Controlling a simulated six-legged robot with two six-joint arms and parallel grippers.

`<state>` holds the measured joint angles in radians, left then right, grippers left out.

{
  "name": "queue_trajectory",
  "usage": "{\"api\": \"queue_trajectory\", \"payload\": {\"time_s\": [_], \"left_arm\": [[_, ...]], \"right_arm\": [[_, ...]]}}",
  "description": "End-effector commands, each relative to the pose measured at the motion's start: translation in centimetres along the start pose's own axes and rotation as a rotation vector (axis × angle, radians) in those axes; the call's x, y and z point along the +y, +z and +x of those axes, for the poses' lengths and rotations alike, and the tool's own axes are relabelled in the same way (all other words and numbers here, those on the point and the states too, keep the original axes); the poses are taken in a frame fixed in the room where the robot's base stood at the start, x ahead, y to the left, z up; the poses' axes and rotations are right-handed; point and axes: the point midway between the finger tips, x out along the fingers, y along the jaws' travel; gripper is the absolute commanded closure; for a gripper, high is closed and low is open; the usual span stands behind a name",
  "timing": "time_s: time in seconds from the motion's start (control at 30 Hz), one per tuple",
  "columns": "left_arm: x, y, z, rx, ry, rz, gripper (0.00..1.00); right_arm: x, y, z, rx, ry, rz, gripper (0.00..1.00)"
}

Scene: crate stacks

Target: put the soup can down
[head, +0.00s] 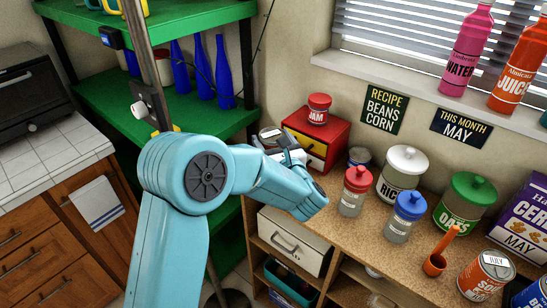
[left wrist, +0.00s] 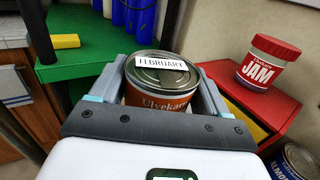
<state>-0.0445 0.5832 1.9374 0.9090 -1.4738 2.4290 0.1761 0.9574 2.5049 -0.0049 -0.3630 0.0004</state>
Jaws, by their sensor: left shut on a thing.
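The can in my left gripper (head: 280,148) has a silver lid with a FEBRUARY tag and an orange-brown label reading "Ulvekar…". I take it for the soup can (left wrist: 162,78); its word "soup" cannot be read. In the left wrist view my left gripper's fingers (left wrist: 165,92) are shut on its two sides, and it looks upright. In the head view only part of the can (head: 270,135) shows behind my wrist, just left of the red drawer box (head: 325,132). Its base is hidden, so I cannot tell whether it rests on anything. My right gripper is not in view.
A red-lidded jam jar (head: 318,110) stands on the drawer box. On the wooden counter (head: 375,220) are red-lidded (head: 354,191) and blue-lidded (head: 405,216) jars, rice (head: 402,174) and oats (head: 463,204) canisters, and a JULY can (head: 486,275). Left is a green shelf (head: 185,107) with blue bottles.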

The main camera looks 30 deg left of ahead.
Motion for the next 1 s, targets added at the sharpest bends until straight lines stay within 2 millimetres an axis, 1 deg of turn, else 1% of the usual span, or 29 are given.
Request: {"api": "queue_trajectory", "payload": {"time_s": [0.03,0.1,0.23,0.4,0.5,0.77,0.97,1.0], "left_arm": [[0.0,-0.8,0.0,0.000,0.000,0.003,0.72],[-0.1,-1.8,0.1,-0.001,0.000,0.001,0.72],[-0.2,-2.8,0.1,-0.002,0.000,0.000,0.72],[-0.3,-5.4,0.2,-0.001,0.001,0.001,0.72],[-0.3,-6.2,0.2,-0.003,0.000,-0.001,0.72],[-0.3,-6.3,0.2,-0.003,0.000,-0.003,0.72],[-0.3,-6.6,0.2,-0.004,0.000,-0.003,0.72],[-0.3,-6.7,0.2,-0.001,0.000,-0.001,0.18]], "right_arm": [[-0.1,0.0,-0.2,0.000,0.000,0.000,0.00],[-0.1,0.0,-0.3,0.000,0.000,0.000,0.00],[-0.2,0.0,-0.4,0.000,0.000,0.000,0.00],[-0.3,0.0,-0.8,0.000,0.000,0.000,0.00],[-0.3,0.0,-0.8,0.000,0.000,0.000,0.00],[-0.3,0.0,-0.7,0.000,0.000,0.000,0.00],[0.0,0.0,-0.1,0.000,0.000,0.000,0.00],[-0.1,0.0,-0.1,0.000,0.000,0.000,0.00]]}}
